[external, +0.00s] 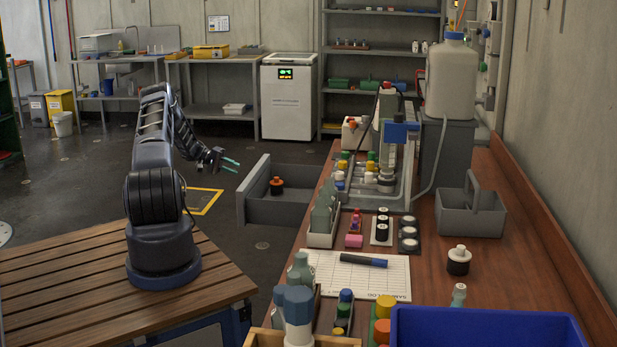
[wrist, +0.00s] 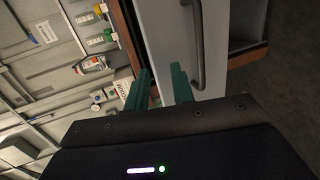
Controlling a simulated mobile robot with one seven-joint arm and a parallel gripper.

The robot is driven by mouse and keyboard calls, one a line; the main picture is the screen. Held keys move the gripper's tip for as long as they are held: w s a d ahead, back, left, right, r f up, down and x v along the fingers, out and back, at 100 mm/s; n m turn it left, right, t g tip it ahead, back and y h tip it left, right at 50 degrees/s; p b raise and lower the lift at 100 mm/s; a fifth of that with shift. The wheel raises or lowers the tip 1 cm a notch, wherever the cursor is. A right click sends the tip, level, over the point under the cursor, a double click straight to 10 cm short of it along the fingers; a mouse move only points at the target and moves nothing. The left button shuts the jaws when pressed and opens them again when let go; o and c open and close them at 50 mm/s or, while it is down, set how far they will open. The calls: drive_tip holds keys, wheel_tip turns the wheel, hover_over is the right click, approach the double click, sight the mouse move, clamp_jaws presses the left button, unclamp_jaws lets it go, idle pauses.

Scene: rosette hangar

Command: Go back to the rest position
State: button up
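My gripper (external: 230,165) is in the air to the right of my arm's column, over the floor and left of the pulled-out grey drawer (external: 253,190). Its two teal fingers stand apart with nothing between them. In the wrist view my gripper (wrist: 161,88) also shows open and empty, with a light grey front and its dark curved handle (wrist: 197,45) beyond the fingers. My arm is raised and bent, with its base on a slatted wooden table (external: 70,275).
An orange and black item (external: 277,186) stands in the drawer. The wooden workbench (external: 470,270) on the right holds a grey caddy (external: 470,212), a blue bin (external: 480,325), a paper sheet (external: 350,275) and several bottles. The floor behind my arm is mostly clear.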

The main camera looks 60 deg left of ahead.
drive_tip(key=w+d+r+m+g+y, duration=0.1)
drive_tip(key=w+d+r+g, duration=0.3)
drive_tip(key=d+r, duration=0.55)
drive_tip(key=w+d+r+m+g+y, duration=0.1)
drive_tip(key=w+d+r+m, duration=0.1)
drive_tip(key=w+d+r, duration=0.55)
drive_tip(key=s+d+r+m+g+y, duration=0.1)
drive_tip(key=s+d+r+g+y, duration=0.15)
drive_tip(key=d+r, duration=0.85)
drive_tip(key=s+d+r+m+g+y, duration=0.1)
drive_tip(key=s+d+r, duration=0.2)
drive_tip(key=d+r, duration=0.75)
drive_tip(key=s+d+r+m+y, duration=0.1)
drive_tip(key=s+d+r+y, duration=0.15)
drive_tip(key=s+d, duration=0.6)
drive_tip(key=s+d+r+y, duration=0.1)
drive_tip(key=s+d+r, duration=0.4)
drive_tip(key=d, duration=0.6)
drive_tip(key=s+d+f+m+t+y, duration=0.1)
drive_tip(key=s+d, duration=0.3)
drive_tip(key=s, duration=0.7)
drive_tip(key=s+d+f+m+t+y, duration=0.1)
drive_tip(key=s+d+f+t, duration=0.1)
drive_tip(key=s, duration=0.9)
drive_tip(key=d+t, duration=0.1)
drive_tip(key=d, duration=0.1)
drive_tip(key=shift+d+f, duration=0.2)
drive_tip(key=shift+d, duration=0.1)
